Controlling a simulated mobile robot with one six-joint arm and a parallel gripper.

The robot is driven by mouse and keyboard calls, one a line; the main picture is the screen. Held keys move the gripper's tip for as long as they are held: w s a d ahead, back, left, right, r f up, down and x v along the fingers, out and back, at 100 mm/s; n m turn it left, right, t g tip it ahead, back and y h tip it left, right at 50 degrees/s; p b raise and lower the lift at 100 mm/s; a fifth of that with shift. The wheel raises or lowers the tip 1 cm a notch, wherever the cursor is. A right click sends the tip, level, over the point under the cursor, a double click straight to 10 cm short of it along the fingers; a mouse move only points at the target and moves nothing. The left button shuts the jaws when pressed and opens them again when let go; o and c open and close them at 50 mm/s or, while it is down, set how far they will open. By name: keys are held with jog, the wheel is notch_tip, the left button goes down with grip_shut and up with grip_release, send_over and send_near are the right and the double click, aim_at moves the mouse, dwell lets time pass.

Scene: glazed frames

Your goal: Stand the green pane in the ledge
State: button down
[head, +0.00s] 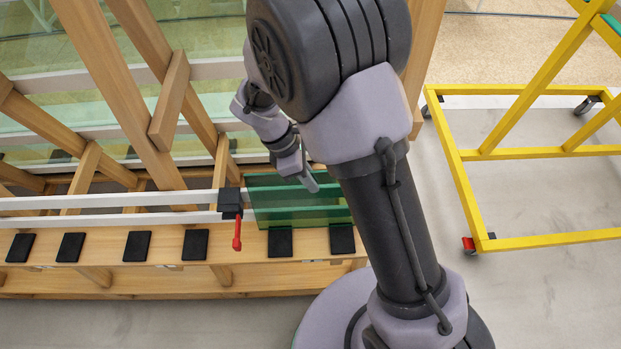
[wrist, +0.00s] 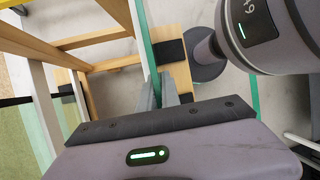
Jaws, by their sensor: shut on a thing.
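The green pane (head: 300,208) is upright at the right end of the wooden rack in the head view. Its lower edge is at the ledge (head: 100,276), just above two black pads; I cannot tell whether it touches them. My gripper (head: 312,183) is at the pane's upper edge, shut on it. My arm hides the pane's right end. In the wrist view the pane shows edge-on as a thin green strip (wrist: 147,42), running down between the fingers of my gripper (wrist: 162,90). A black pad (wrist: 169,51) on the ledge is beside it.
A black clamp (head: 230,200) with a red handle (head: 237,234) sits on the white rails (head: 110,202), close to the pane's left edge. Wooden beams (head: 125,85) lean behind. A yellow wheeled frame (head: 540,241) stands at right, with bare floor around it.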

jog(key=shift+w+f, duration=0.1)
jog(key=shift+f, duration=0.3)
dwell(0.8)
jog(key=c, duration=1.5)
grip_release()
